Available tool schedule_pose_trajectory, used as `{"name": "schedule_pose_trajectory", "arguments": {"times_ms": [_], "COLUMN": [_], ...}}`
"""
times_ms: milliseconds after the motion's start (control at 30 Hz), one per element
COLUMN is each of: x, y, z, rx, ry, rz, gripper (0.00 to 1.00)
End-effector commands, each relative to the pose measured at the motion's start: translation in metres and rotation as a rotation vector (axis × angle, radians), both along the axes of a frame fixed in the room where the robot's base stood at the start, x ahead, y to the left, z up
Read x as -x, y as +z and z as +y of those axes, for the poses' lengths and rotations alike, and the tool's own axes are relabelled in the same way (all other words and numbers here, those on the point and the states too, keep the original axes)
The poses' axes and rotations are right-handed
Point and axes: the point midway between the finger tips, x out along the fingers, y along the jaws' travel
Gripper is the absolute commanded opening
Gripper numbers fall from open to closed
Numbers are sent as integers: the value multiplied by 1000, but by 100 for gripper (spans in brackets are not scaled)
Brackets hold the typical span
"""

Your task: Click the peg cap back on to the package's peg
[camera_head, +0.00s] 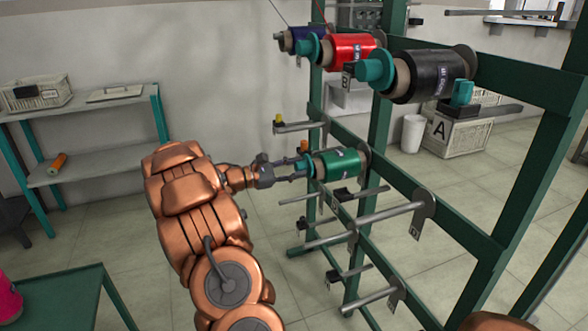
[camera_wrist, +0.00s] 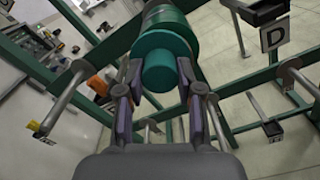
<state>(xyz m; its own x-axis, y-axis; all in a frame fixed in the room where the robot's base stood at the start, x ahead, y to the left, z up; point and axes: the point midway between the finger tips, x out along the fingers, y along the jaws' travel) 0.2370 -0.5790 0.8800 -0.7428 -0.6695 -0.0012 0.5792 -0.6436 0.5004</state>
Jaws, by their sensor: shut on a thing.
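The teal peg cap (camera_wrist: 166,62) is between my gripper's two fingers in the wrist view. In the head view the cap (camera_head: 305,162) is at the near end of the green package (camera_head: 338,164), which sits on a peg of the green rack. My gripper (camera_head: 301,172) reaches it from the left and is shut on the cap; it also shows in the wrist view (camera_wrist: 161,82). The green package (camera_wrist: 165,17) lies straight behind the cap. The peg's tip is hidden, and I cannot tell whether the cap is seated on it.
Above, black (camera_head: 425,76), red (camera_head: 352,49) and blue (camera_head: 300,40) packages sit on the rack. Bare pegs (camera_head: 385,214) stick out below. A shelf (camera_head: 100,165) stands at left. Open floor lies between shelf and rack.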

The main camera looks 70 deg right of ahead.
Motion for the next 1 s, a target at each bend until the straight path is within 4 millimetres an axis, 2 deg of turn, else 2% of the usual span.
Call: {"name": "schedule_pose_trajectory", "arguments": {"times_ms": [67, 100, 333, 733, 867, 1000], "x": [0, -1, -1, -4, -16, -35], "y": [0, 0, 0, 0, 0, 1], "z": [0, 0, 0, 3, 13, 30], "rx": [0, 0, 0, 0, 1, 3], "ry": [1, 1, 1, 2, 4, 4], "rz": [0, 0, 0, 0, 1, 1], "gripper": [0, 40, 64, 65, 65, 65]}}
